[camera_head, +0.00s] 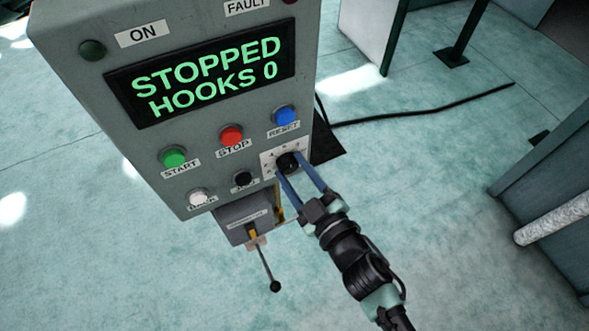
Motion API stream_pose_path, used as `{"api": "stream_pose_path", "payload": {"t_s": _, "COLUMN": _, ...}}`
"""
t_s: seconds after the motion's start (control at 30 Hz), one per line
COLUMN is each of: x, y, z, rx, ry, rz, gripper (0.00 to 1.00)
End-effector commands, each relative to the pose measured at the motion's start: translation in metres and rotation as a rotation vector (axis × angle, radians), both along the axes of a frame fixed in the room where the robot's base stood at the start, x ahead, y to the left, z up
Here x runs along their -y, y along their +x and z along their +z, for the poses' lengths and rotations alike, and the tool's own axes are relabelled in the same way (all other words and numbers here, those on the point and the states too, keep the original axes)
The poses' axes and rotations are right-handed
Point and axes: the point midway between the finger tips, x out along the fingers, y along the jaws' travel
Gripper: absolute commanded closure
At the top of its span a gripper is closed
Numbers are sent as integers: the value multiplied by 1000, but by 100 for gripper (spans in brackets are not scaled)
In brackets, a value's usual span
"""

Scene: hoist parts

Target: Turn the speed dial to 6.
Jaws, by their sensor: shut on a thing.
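The speed dial (287,161) is a black knob on a pale scale plate at the lower right of the grey control box's front. My gripper (296,171) reaches up to it from the lower right. Its two long blue-grey fingers are shut on the dial, one on each side. The scale marks around the knob are small and partly hidden by the fingers, so the dial's setting cannot be read. The display (206,75) shows "STOPPED" and "HOOKS 0" in green letters.
A lever (269,269) sticks out below the box. A black cable (430,112) crosses the floor behind.

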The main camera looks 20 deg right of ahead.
Motion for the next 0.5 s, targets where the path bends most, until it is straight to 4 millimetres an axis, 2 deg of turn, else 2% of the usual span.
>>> {"api": "stream_pose_path", "payload": {"t_s": 0.1, "x": 0, "y": 0, "z": 1, "rx": 2, "ry": 1, "rz": 1, "gripper": 100}}
{"api": "stream_pose_path", "payload": {"t_s": 0.13, "x": 0, "y": 0, "z": 1, "rx": 2, "ry": 1, "rz": 1, "gripper": 46}}
{"api": "stream_pose_path", "payload": {"t_s": 0.27, "x": 0, "y": 0, "z": 1, "rx": 2, "ry": 1, "rz": 1, "gripper": 23}}
{"api": "stream_pose_path", "payload": {"t_s": 0.3, "x": 0, "y": 0, "z": 1, "rx": 2, "ry": 1, "rz": 1, "gripper": 20}}
{"api": "stream_pose_path", "payload": {"t_s": 0.5, "x": 0, "y": 0, "z": 0, "rx": 1, "ry": 1, "rz": 0, "gripper": 20}}
